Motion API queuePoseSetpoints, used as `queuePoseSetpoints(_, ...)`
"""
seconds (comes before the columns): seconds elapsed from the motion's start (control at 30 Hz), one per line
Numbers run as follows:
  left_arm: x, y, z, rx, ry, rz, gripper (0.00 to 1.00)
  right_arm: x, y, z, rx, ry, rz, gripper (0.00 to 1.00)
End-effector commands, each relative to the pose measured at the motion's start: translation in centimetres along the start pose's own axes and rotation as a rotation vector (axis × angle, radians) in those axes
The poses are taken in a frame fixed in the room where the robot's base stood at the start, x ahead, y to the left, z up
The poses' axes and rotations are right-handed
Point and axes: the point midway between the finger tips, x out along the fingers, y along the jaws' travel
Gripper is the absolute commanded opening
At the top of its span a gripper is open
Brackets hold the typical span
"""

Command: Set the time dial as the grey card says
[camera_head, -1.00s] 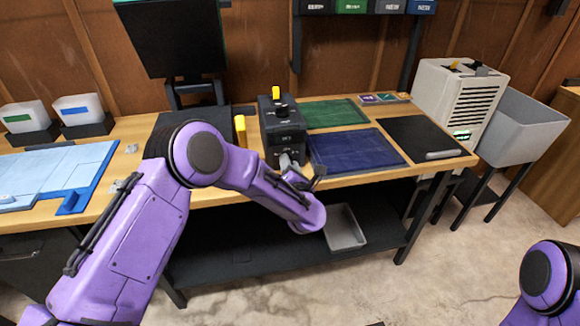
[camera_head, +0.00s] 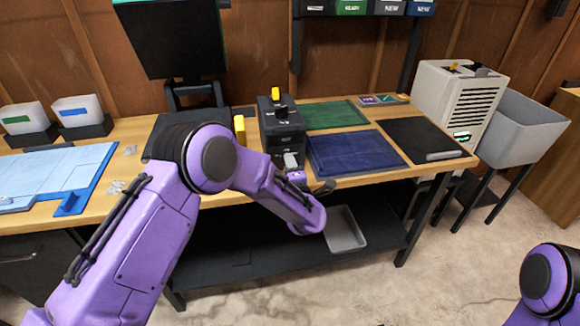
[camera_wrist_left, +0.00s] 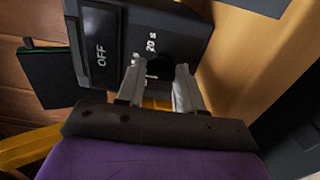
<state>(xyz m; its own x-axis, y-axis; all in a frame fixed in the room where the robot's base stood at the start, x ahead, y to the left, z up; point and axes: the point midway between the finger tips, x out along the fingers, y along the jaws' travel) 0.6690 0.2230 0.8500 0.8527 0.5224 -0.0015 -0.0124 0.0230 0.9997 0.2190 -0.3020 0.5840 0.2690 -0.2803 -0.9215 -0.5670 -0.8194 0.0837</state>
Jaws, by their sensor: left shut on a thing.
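A black box-shaped device (camera_head: 283,130) stands on the workbench, with a yellow lever and a black knob on top. In the left wrist view its front panel (camera_wrist_left: 105,45) reads "OFF" and "20 s"; another time mark is partly covered. My left gripper (camera_head: 291,161) is at the lower front of this device. In the left wrist view the gripper (camera_wrist_left: 157,88) is shut on the dark time dial (camera_wrist_left: 160,66), one finger on each side. The dial's pointer cannot be made out. I cannot pick out the grey card. My right gripper is not in view.
A folded blue cloth (camera_head: 352,153) and a green mat (camera_head: 334,115) lie right of the device. A yellow post (camera_head: 240,129) stands close on its left. A black mat (camera_head: 419,139) lies further right. A grey tray (camera_head: 344,230) sits on the lower shelf.

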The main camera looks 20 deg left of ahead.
Motion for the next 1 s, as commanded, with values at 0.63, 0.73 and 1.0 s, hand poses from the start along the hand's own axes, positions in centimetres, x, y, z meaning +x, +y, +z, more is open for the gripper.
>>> queuePoseSetpoints(0.63,0.08,0.14,-0.03,0.026,0.002,0.003,0.59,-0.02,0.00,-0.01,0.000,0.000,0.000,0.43)
queuePoseSetpoints(0.73,0.06,0.11,-0.02,0.026,0.001,0.002,0.62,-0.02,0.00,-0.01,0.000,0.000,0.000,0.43)
queuePoseSetpoints(1.0,-0.63,-0.03,0.06,0.027,-0.001,0.000,0.62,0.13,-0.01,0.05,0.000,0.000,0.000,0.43)
